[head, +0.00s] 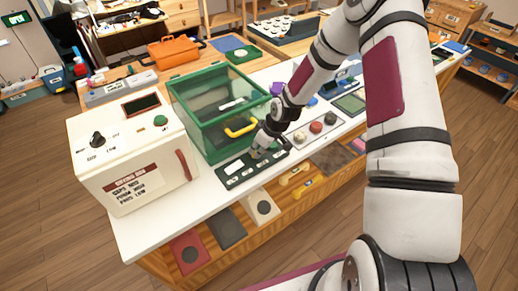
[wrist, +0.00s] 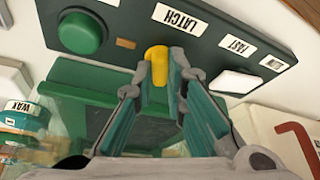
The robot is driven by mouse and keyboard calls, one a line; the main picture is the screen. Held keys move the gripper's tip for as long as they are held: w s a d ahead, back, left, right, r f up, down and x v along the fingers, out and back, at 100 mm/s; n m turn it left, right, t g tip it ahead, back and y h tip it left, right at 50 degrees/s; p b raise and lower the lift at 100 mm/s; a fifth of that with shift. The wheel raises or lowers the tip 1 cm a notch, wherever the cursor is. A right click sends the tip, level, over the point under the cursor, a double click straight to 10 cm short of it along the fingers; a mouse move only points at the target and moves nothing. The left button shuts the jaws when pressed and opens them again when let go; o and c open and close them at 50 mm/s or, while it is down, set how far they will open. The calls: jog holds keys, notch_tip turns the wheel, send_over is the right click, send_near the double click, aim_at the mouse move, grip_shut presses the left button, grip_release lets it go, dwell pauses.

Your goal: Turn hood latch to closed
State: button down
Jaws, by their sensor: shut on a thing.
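The hood is a green-framed clear box (head: 205,115) with a yellow handle (head: 241,128) on its front, standing on the white counter. A dark green control panel (head: 237,180) lies in front of it. In the head view my gripper (head: 258,152) is over the panel and hides the latch.
The panel also has a round green button (wrist: 82,34) and a white switch (wrist: 240,82) near the FAST label. A white box (head: 130,150) with a black knob and a red handle stands left of the hood. A panel with coloured buttons (head: 317,128) lies to the right.

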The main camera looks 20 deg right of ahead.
jog(key=m+h, duration=0.1)
jog(key=m, duration=0.1)
jog(key=m+h+p, duration=0.1)
jog(key=m, duration=0.2)
jog(key=shift+s+a+t, duration=0.1)
jog(key=shift+a+t, duration=0.1)
jog(key=shift+t, duration=0.2)
jog(key=shift+m+h, duration=0.7)
jog(key=shift+m, duration=1.1)
jog(key=shift+s+m, duration=0.1)
jog(key=shift+m, duration=0.2)
jog(key=shift+f, duration=0.1)
jog(key=c, duration=1.6)
grip_release()
jog(key=shift+d, duration=0.1)
jog(key=shift+o, duration=0.2)
